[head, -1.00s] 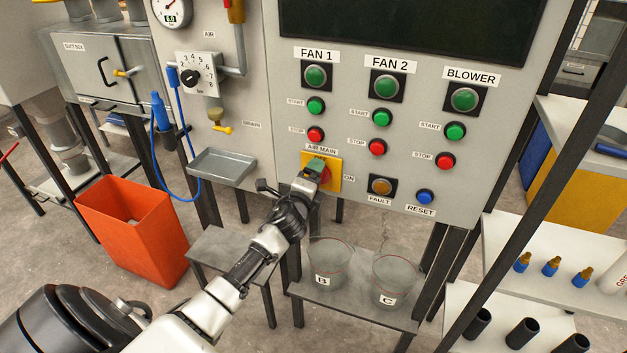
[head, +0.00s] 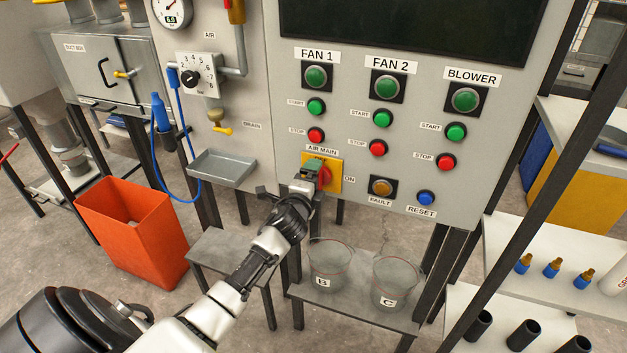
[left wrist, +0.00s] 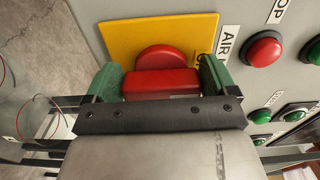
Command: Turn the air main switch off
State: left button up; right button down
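The air main switch is a red handle (head: 324,177) on a yellow plate (head: 335,172), under the "AIR MAIN" label. Its bar stands upright on the panel; the "ON" label is to the right of the plate. My left gripper (head: 309,176) is at the left front of the handle in the head view. In the left wrist view the red handle (left wrist: 160,82) sits between the widely parted green fingertips (left wrist: 160,78), one by each end of the bar. Whether they touch it I cannot tell. My right gripper is not in view.
Fan and blower buttons surround the switch; the red stop button (head: 316,135) is just above. A metal tray (head: 222,167) juts out at left. Buckets B (head: 328,264) and C (head: 394,284) stand on a low shelf below. An orange bin (head: 132,230) is at lower left.

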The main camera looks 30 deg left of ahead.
pick_arm(q)
jog(key=shift+o, duration=0.9)
jog(key=b+v, duration=0.1)
jog(key=v, duration=0.9)
jog(key=shift+s+d, duration=0.2)
jog(key=shift+s, duration=0.15)
jog(key=s+d+f+n+g+h, duration=0.1)
jog(key=s+f+n+g, duration=0.2)
jog(key=f, duration=0.9)
jog(key=s+d+f+n+g, duration=0.1)
jog(key=s+d+f+g, duration=0.15)
jog(key=s+f, duration=0.65)
jog(key=s+d+f+n+g+h, duration=0.15)
jog(key=f+g, duration=0.25)
jog(key=f, duration=1)
jog(key=s+d+f+n+g, duration=0.2)
jog(key=s+f, duration=0.3)
jog(key=s, duration=0.5)
jog(key=s+d+f+n+g+h, duration=0.1)
jog(key=s+d+f+n+g, duration=0.1)
jog(key=s+f, duration=0.4)
jog(key=s+d+f+n+g, duration=0.3)
jog(key=s+f, duration=0.3)
jog(key=s, duration=0.7)
jog(key=shift+s+d+f, duration=0.25)
jog(key=shift+s, duration=0.05)
